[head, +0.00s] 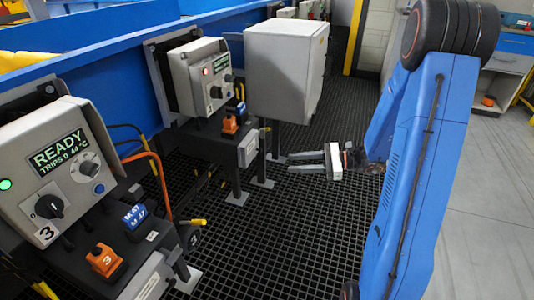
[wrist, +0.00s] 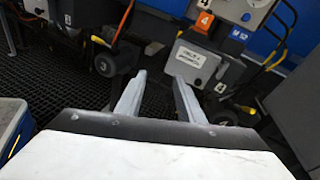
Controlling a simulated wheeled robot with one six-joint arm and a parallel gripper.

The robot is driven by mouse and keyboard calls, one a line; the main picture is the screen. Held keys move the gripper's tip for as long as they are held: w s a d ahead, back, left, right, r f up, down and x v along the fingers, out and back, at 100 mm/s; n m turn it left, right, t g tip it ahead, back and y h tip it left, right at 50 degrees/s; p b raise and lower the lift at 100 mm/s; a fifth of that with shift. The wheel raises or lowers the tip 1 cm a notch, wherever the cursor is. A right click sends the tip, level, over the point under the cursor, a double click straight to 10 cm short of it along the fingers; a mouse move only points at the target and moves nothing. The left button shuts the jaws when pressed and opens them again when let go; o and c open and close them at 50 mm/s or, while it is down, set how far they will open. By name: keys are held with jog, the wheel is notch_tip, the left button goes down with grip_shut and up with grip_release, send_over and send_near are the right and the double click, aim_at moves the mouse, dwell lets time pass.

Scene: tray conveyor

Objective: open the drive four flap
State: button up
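The drive four station shows in the head view as a grey control box (head: 202,77) with a small pale box front (head: 248,148) low on its dark stand. In the wrist view that pale labelled front (wrist: 197,60) sits below an orange block marked 4 (wrist: 204,23) and a blue tag (wrist: 238,35). I take this front to be the flap; it looks closed, and its label is too small to read. My gripper (head: 289,161) is open and empty, pointing at the stand from the right. Its fingers (wrist: 160,77) stand apart, short of the front.
The drive three panel (head: 50,165), reading READY, stands near left with an orange block marked 3 (head: 106,260). A large grey cabinet (head: 285,70) stands just behind drive four. The dark grating (head: 290,235) is clear.

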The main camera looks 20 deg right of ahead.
jog(key=w+d+f+m+t, duration=0.4)
jog(key=w+d+m+t, duration=0.1)
jog(key=d, duration=0.2)
send_near(252, 149)
jog(key=w+a+f, duration=0.2)
jog(key=w, duration=0.4)
jog(key=shift+w+f+h, duration=0.15)
jog(key=shift+w+h, duration=0.05)
jog(key=shift+h, duration=0.1)
grip_shut()
